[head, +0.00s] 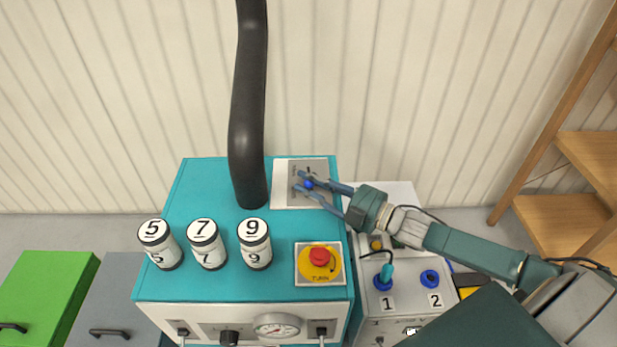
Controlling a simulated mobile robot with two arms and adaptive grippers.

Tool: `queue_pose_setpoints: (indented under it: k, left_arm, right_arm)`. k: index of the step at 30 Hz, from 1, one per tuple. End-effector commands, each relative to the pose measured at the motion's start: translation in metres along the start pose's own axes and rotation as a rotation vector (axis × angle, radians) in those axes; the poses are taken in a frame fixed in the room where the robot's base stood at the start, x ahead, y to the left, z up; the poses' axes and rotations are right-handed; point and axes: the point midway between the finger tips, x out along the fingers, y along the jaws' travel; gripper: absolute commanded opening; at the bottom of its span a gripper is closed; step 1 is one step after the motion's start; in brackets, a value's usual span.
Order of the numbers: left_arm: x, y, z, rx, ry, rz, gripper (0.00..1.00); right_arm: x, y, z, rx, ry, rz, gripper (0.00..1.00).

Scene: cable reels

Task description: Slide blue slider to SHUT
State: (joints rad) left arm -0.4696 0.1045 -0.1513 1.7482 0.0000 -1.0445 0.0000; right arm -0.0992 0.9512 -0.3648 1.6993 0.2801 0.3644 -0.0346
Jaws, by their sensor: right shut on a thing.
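The blue slider (308,184) is a small blue knob on a grey and white panel (285,200) at the back right of the teal machine's top. My right gripper (304,183) reaches in from the right, with its two blue-grey fingers on either side of the knob, shut on it. The panel's lettering is too small and partly covered to read. The fingers hide part of the slot. My left gripper is not in view.
A thick black pipe (246,110) rises left of the panel. Numbered canisters (204,243) and a red emergency button (319,256) stand in front. A box with sockets (429,277) is below my right arm. A wooden shelf (585,165) is at right.

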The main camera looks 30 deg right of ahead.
Motion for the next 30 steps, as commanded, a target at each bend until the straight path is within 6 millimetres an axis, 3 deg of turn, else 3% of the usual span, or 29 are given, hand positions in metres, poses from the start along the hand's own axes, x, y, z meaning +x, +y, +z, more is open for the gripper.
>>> queue_pose_setpoints:
  k: [8, 9, 12, 23, 30]
  left_arm:
    - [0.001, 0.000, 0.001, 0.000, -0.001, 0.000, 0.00]
    - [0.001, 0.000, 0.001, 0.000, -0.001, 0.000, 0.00]
    - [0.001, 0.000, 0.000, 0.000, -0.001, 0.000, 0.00]
    - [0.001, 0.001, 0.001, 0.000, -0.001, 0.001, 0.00]
    - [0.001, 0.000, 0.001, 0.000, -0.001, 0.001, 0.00]
  right_arm:
    - [-0.001, -0.006, -0.002, 0.003, 0.007, -0.007, 0.00]
    - [-0.001, -0.006, -0.002, 0.003, 0.007, -0.008, 0.22]
    - [-0.001, -0.006, -0.002, 0.004, 0.006, -0.008, 0.39]
    - [-0.004, -0.004, 0.000, 0.003, 0.002, -0.005, 0.39]
    - [-0.034, -0.005, 0.001, 0.005, -0.002, -0.007, 0.39]
